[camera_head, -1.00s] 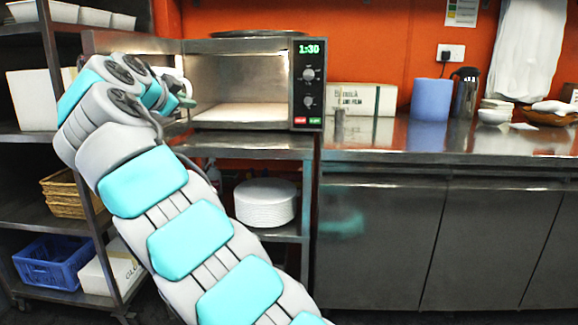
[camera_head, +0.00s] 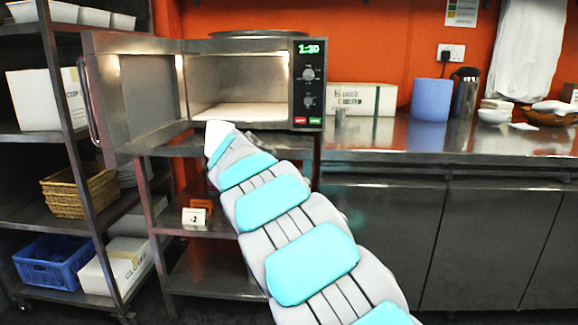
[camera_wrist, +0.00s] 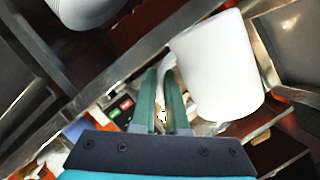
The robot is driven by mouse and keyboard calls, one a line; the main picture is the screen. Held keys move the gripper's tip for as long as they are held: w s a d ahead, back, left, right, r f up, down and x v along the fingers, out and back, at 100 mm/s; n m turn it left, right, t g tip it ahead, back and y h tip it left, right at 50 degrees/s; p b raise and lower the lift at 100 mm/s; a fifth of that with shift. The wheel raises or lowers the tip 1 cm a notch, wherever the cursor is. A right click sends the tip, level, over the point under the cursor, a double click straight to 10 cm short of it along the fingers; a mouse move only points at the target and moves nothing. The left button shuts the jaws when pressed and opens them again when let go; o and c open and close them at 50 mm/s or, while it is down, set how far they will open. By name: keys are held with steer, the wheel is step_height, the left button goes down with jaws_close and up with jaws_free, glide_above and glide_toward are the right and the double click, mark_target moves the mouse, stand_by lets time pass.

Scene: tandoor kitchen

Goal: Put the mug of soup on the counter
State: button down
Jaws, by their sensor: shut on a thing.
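The white mug (camera_wrist: 215,70) shows large in the wrist view, to the right of my gripper's fingers. My gripper (camera_wrist: 165,90) has two green fingers shut on its handle, which shows as a thin white curve between them. The soup inside is not visible. In the head view my arm hides the gripper, and I cannot tell whether the white patch at its far end is the mug. The steel counter (camera_head: 480,146) runs along the right side, with bare surface at its front.
The microwave (camera_head: 245,40) stands open and its chamber looks empty; its door (camera_head: 130,90) swings out to the left. On the counter stand a white box (camera_head: 365,99), a blue roll (camera_head: 432,99), a flask (camera_head: 465,92) and bowls (camera_head: 493,115). A shelf rack (camera_head: 60,140) stands left.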

steer(key=w+d+f, duration=0.1)
steer(key=d+f, duration=0.9)
steer(key=d, duration=0.2)
steer(key=s+d+f+h, duration=0.1)
steer(key=s+d+f, duration=0.1)
steer(key=d, duration=0.6)
steer(key=s+d+f+m, duration=0.1)
steer(key=s+d+f, duration=0.2)
steer(key=d, duration=0.6)
steer(key=shift+f+h, duration=0.4)
steer(key=shift+f, duration=0.3)
